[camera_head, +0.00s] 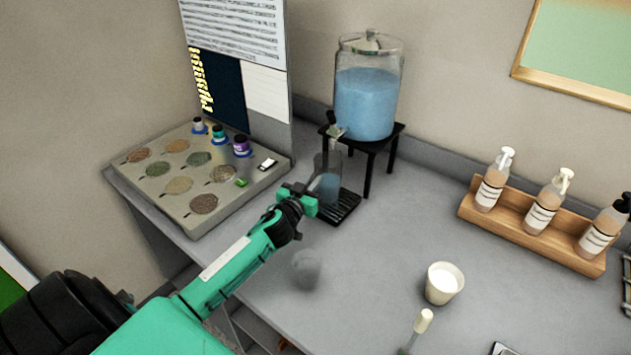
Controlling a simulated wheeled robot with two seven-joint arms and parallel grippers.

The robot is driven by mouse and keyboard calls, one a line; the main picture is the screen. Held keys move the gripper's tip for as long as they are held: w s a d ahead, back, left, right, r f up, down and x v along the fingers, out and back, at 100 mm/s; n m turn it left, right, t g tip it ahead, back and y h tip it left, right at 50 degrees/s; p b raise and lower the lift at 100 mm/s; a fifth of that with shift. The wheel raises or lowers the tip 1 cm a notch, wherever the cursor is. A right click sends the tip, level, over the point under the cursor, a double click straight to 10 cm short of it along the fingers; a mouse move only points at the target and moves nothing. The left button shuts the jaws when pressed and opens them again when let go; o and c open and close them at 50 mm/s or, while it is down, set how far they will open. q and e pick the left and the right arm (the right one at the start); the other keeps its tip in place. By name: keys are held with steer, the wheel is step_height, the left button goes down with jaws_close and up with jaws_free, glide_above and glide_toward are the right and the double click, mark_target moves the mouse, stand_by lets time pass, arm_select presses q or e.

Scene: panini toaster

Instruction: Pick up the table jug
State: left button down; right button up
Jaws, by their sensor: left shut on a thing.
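The table jug (327,172) looks like a clear, upright vessel with blue showing in its lower part. It stands at the black drip tray (345,207), below the tap of a large glass dispenser (366,100). My left gripper (308,198) reaches in from the lower left and is shut on the jug's near left side. The fingertips are small and partly hidden, so the exact grip point is unclear. I cannot tell whether the jug's base touches the tray. My right gripper is not in view.
The dispenser of blue liquid sits on a black stand (388,139). A sample board (160,190) with small jars lies left. A wooden rack (560,249) of pump bottles stands right. A white cup (443,285) is at front right. The counter's middle is mostly clear.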

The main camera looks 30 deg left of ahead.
arm_select(q)
steer(key=s+d+b, duration=0.1)
steer(key=s+b, duration=0.3)
steer(key=s, duration=1.1)
steer(key=shift+s+d, duration=0.35)
steer(key=shift+d, duration=0.05)
steer(key=c, duration=2.1)
jaws_free()
steer(key=shift+c, duration=0.2)
steer(key=shift+w, duration=0.1)
jaws_close()
